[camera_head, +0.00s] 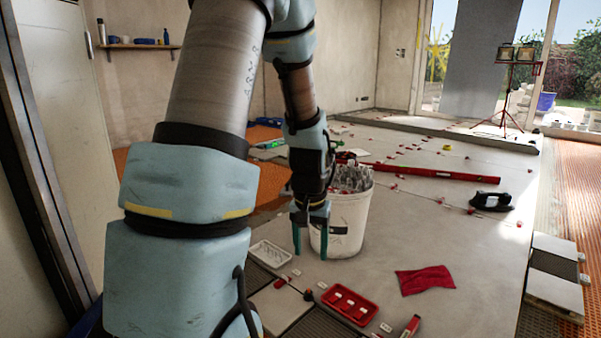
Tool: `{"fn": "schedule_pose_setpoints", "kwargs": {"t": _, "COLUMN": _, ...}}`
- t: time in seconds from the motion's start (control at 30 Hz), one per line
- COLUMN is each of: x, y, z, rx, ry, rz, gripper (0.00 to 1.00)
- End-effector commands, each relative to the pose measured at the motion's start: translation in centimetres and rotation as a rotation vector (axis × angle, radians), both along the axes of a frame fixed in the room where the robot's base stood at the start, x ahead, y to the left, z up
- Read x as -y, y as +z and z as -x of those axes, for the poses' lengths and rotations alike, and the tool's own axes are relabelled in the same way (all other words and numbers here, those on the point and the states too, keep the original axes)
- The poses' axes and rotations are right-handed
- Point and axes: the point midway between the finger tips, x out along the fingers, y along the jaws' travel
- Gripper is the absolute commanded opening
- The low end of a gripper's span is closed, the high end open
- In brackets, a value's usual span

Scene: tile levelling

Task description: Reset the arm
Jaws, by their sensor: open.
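My arm (187,185) fills the left and middle of the head view, bent over and down. My gripper (311,236) hangs at its end with the fingers pointing down. Its teal fingers are apart and I see nothing between them. It shows in front of the left side of a white bucket (347,226), which is filled with grey pieces. I cannot tell whether the gripper touches the bucket.
A white tray (270,254) and a red tray (349,304) with white pieces lie near the gripper. A red cloth (425,280), a black tool (490,201) and a long red level (440,174) lie to the right. Tiles are stacked (555,279) at far right.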

Motion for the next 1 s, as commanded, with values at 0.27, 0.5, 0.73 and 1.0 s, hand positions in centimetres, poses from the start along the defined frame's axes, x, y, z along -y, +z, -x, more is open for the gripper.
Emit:
{"fn": "schedule_pose_setpoints", "kwargs": {"t": 0.27, "x": -6.9, "y": 6.5, "z": 5.1, "rx": 0.032, "ry": 0.148, "rz": 0.012, "gripper": 0.62}}
{"fn": "schedule_pose_setpoints", "kwargs": {"t": 0.5, "x": -9.1, "y": 10.5, "z": 7.9, "rx": 0.043, "ry": 0.209, "rz": 0.016, "gripper": 0.62}}
{"fn": "schedule_pose_setpoints", "kwargs": {"t": 0.73, "x": -9.1, "y": 15.0, "z": 7.8, "rx": 0.043, "ry": 0.208, "rz": 0.016, "gripper": 0.62}}
{"fn": "schedule_pose_setpoints", "kwargs": {"t": 1.0, "x": -9.1, "y": 23.1, "z": 7.8, "rx": 0.043, "ry": 0.207, "rz": 0.016, "gripper": 0.62}}
